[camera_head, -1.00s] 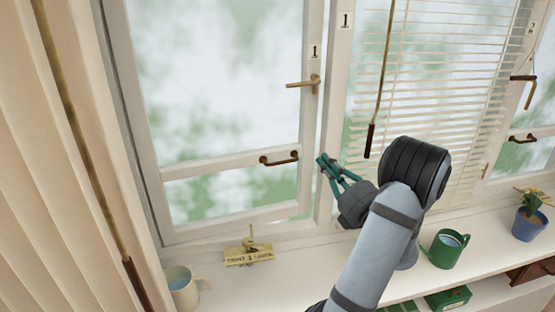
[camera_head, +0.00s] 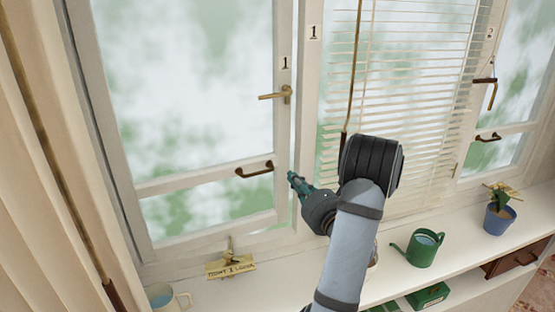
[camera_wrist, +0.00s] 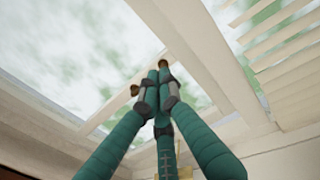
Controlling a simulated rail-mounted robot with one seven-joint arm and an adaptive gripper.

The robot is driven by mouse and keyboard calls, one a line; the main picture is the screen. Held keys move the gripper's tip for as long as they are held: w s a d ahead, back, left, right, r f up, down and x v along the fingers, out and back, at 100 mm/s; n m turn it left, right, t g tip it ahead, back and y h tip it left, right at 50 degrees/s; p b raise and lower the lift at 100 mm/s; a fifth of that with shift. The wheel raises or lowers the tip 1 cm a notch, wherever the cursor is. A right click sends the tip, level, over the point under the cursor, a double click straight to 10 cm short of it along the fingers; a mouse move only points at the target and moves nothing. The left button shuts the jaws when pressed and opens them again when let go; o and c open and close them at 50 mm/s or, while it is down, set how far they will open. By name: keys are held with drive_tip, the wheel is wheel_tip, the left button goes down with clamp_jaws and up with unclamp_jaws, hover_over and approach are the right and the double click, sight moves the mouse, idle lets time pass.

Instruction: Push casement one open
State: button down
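Casement one (camera_head: 155,187) is the large white-framed pane on the left, with a "1" label on its stile. A narrow bright gap shows between that stile and the post to its right, so it looks slightly ajar. Its brass lever handle (camera_head: 277,95) points left, and a brown pull handle (camera_head: 255,170) sits on the lower rail. My gripper (camera_head: 292,178), with green fingers, is by the lower right stile, just right of the pull handle. In the wrist view the fingertips (camera_wrist: 158,84) are together, with nothing visible between them. Whether they touch the frame is unclear.
A blind (camera_head: 400,110) and its hanging wand (camera_head: 351,80) are right of the post. A curtain (camera_head: 40,230) hangs at left.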

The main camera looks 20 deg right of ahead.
drive_tip(key=p, duration=0.5)
approach(273, 155)
drive_tip(key=w, duration=0.5)
drive_tip(key=shift+w+r, duration=0.1)
drive_tip(key=shift+w, duration=0.1)
drive_tip(key=shift+w+f, duration=0.2)
drive_tip(key=shift+w, duration=0.55)
